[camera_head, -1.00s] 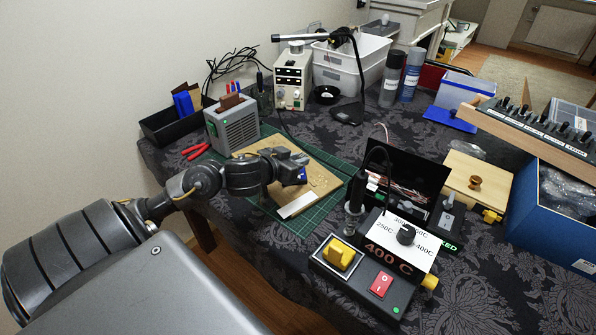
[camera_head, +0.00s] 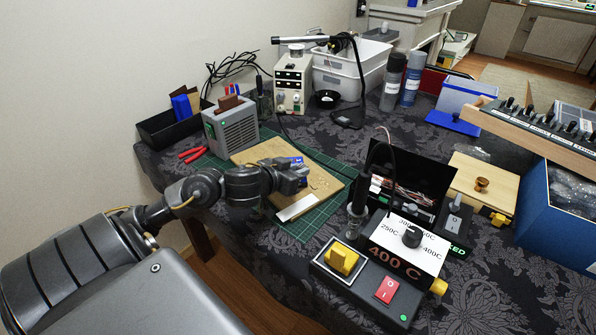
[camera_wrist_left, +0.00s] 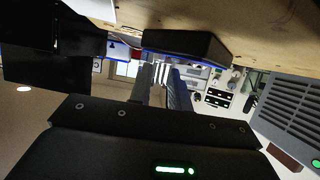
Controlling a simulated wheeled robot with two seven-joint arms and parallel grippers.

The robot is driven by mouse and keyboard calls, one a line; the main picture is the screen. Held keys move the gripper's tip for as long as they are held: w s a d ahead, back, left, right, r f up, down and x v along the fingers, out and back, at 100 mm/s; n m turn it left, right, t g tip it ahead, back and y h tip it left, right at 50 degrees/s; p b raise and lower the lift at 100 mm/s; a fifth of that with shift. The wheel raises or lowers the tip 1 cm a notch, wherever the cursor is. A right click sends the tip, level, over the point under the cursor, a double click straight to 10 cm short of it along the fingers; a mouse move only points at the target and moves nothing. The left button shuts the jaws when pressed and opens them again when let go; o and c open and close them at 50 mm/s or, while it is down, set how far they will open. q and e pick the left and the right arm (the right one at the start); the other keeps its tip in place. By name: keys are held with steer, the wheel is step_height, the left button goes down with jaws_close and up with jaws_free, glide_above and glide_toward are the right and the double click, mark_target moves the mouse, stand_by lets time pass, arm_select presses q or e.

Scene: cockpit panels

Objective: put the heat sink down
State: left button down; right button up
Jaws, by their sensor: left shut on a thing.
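A small blue part (camera_head: 297,160) shows just behind the gripper. Whether the heat sink touches the board cannot be told. My right gripper is out of view.
The board lies on a green cutting mat (camera_head: 322,216), with a silver strip (camera_head: 297,207) at its front edge. A grey fan box (camera_head: 232,124) stands at the back left, red pliers (camera_head: 192,154) beside it. A soldering station (camera_head: 400,262) stands at the right front.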

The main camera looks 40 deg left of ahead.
arm_select(q)
steer(key=c, duration=1.3)
jaws_free()
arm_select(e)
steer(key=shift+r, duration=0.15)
arm_select(q)
steer(key=shift+r, duration=0.1)
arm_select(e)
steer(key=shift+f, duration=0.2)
arm_select(q)
steer(key=shift+s+r, duration=0.1)
steer(key=shift+s, duration=0.15)
steer(key=p+v, duration=0.2)
steer(key=v, duration=0.4)
steer(key=shift+r, duration=0.15)
steer(key=p+v, duration=0.2)
steer(key=p, duration=0.2)
steer(key=shift+s+d+r, duration=0.1)
steer(key=shift+s, duration=0.1)
steer(key=p+v, duration=0.3)
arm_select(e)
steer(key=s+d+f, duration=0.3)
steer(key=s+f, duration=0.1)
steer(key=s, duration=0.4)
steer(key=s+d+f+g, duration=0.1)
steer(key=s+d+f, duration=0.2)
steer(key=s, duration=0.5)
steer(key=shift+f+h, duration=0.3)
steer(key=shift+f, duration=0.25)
